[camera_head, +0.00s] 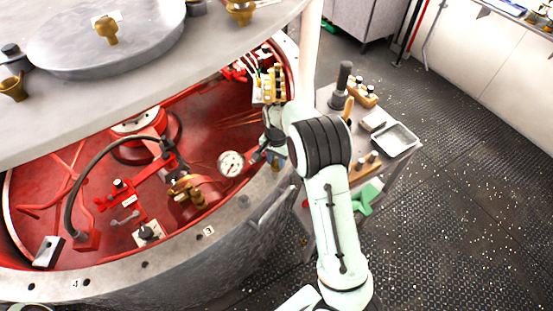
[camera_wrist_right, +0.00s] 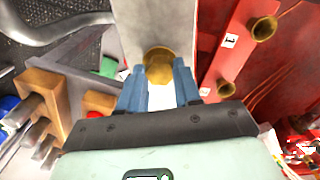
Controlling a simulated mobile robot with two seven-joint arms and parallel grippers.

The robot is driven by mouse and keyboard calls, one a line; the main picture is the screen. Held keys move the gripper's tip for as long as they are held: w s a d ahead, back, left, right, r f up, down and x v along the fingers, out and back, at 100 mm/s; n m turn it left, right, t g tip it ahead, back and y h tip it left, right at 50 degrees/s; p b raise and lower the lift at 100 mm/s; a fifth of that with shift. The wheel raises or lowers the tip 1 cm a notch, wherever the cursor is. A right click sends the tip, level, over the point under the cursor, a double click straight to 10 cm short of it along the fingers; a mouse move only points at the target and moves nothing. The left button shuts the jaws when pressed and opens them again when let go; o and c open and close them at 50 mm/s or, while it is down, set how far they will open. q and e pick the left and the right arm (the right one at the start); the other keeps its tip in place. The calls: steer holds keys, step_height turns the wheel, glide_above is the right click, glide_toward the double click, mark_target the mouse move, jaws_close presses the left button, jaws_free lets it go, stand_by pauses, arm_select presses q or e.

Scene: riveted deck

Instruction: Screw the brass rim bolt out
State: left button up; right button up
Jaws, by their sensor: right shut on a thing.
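The brass rim bolt (camera_wrist_right: 158,62) shows its round, gold head against a pale grey strip of rim in the right wrist view. My right gripper (camera_wrist_right: 160,88), with blue fingers, is shut on it, one finger on each side. How far the bolt stands out of the rim cannot be told. In the head view my right gripper (camera_head: 268,153) is at the right part of the vessel's grey rim (camera_head: 226,222), and my own arm hides much of that spot. My left gripper is not in view.
A round gauge (camera_head: 231,163) stands close left of my right gripper. The red vessel interior (camera_head: 90,165) holds hoses and brass fittings. A grey lid (camera_head: 150,50) overhangs it. A side table with a metal tray (camera_head: 394,139) and wooden blocks stands right of the arm.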

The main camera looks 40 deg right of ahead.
mark_target(276, 162)
steer(key=shift+n, duration=0.4)
steer(key=o, duration=1)
steer(key=shift+o, duration=0.2)
step_height(276, 162, up, 13)
steer(key=shift+r+p, duration=0.2)
steer(key=shift+p, duration=0.25)
